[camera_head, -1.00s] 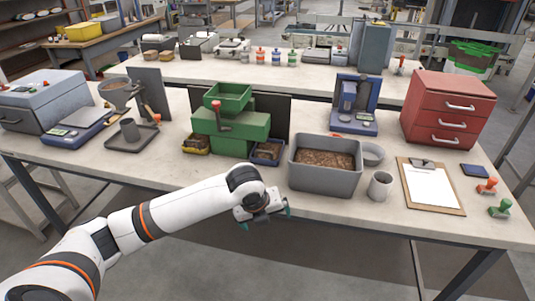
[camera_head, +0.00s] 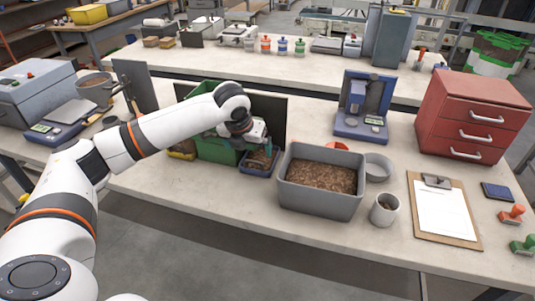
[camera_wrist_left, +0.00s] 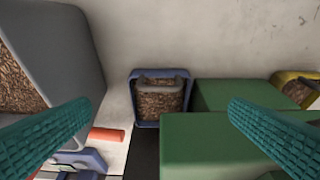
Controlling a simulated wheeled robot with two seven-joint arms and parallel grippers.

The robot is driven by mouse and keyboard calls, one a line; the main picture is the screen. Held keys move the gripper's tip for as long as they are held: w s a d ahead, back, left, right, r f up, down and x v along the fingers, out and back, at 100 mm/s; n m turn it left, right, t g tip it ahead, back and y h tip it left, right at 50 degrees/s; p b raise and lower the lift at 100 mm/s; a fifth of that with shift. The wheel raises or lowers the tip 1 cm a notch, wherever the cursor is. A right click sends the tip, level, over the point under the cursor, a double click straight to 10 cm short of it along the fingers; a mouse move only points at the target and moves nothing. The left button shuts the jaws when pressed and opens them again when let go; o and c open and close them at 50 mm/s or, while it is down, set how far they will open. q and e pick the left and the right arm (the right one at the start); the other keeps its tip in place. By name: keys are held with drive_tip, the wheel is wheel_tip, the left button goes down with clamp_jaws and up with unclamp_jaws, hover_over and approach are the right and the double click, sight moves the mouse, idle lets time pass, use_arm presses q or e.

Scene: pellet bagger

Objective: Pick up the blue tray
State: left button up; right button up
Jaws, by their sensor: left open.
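The blue tray (camera_head: 258,173) is a small open box of brown pellets on the table, at the right foot of the green machine (camera_head: 213,149). It also shows in the left wrist view (camera_wrist_left: 133,99), near the middle, with its pellets visible inside. My left gripper (camera_head: 249,143) is over the tray, open and empty, and partly covers it in the head view. In the left wrist view its teal fingers stand wide on either side of the tray. I cannot tell the exact gap above it. My right gripper is not in view.
A grey bin of pellets (camera_head: 318,204) stands close to the tray's right. A yellow tray (camera_head: 183,155) is left of the green machine. A grey cup (camera_head: 384,210), clipboard (camera_head: 443,210) and red drawers (camera_head: 470,118) are farther right. The table front is clear.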

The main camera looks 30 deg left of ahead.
sight(253, 162)
use_arm(q)
drive_tip(key=x, duration=0.5)
drive_tip(key=shift+s+a+f, duration=0.1)
drive_tip(key=shift+f, duration=0.3)
drive_tip(key=shift+w+f+p, duration=0.3)
drive_tip(key=shift+f+p, duration=0.05)
drive_tip(key=shift+f, duration=0.25)
drive_tip(key=x, duration=0.3)
drive_tip(key=shift+f+p, duration=0.3)
drive_tip(key=shift+p, duration=0.05)
drive_tip(key=shift+w+f, duration=0.2)
drive_tip(key=shift+f, duration=0.25)
drive_tip(key=c, duration=0.7)
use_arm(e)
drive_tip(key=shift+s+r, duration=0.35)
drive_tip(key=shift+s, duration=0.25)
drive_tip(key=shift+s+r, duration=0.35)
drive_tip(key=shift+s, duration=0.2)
use_arm(q)
drive_tip(key=shift+r, duration=0.1)
